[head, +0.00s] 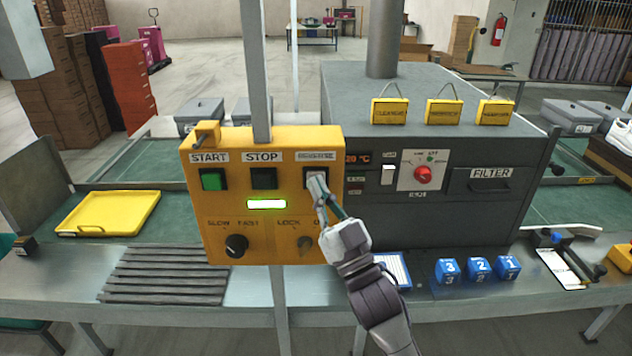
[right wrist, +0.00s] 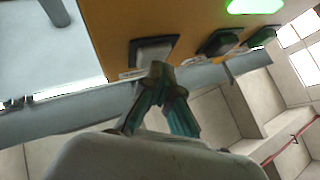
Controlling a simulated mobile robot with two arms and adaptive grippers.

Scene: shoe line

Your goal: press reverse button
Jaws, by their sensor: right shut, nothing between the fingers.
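The yellow control box (head: 225,225) stands in the middle of the head view. Its reverse button (head: 313,172) is pale in a dark square frame, under the right-hand label, and my fingers partly cover it. In the right wrist view the pale button (right wrist: 153,50) lies just beyond the fingertips. My right gripper (head: 318,186) is shut and empty, with its tips at the button's lower part. It also shows in the right wrist view (right wrist: 160,75). I cannot tell whether the tips touch the button. My left gripper is not in view.
The green start button (head: 211,179) and dark stop button (head: 263,178) sit to the left. A grey machine (head: 440,95) stands behind on the right. A yellow tray (head: 110,213) and blue numbered blocks (head: 479,268) lie nearby.

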